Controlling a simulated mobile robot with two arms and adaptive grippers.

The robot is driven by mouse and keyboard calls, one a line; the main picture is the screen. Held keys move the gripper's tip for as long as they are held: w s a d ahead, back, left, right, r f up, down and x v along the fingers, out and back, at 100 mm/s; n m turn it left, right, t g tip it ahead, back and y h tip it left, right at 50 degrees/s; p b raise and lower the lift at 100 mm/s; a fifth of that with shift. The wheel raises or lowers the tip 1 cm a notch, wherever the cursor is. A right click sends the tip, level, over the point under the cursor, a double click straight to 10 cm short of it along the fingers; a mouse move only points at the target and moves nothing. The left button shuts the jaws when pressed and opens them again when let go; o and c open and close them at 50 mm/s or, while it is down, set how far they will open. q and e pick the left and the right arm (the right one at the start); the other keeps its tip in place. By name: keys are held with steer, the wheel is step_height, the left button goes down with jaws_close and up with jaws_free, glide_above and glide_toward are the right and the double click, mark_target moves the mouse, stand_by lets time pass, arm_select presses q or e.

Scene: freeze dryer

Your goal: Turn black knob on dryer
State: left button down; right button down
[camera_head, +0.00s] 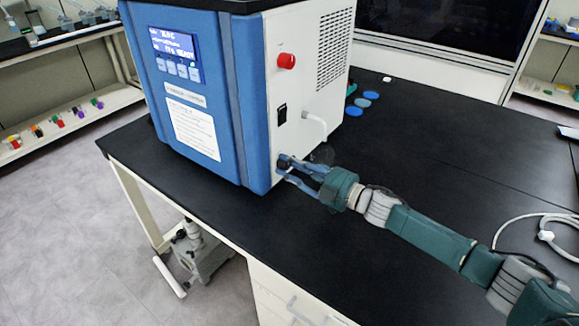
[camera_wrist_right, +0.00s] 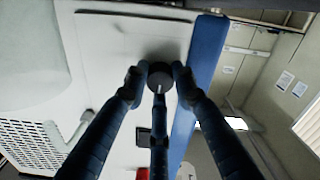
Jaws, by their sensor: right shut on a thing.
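The freeze dryer (camera_head: 205,90) is a blue and white box on the black bench. Its black knob (camera_wrist_right: 160,77) sits low on the white side panel, near the blue front edge. My right gripper (camera_head: 285,168) reaches the knob from the right in the head view. In the right wrist view my right gripper (camera_wrist_right: 160,80) has its fingers closed on both sides of the knob, with a pale mark showing on the knob's face. In the head view the fingers partly hide the knob. My left gripper is not in view.
Blue discs (camera_head: 362,102) lie behind the dryer. A white cable (camera_head: 545,235) lies at the right. The bench (camera_head: 440,150) is mostly clear.

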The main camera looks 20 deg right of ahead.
steer(key=shift+f, duration=0.1)
steer(key=c, duration=1.4)
jaws_free()
steer(key=shift+s+d, duration=0.1)
steer(key=v, duration=1.1)
steer(key=shift+s+d, duration=0.25)
steer(key=shift+s, duration=0.1)
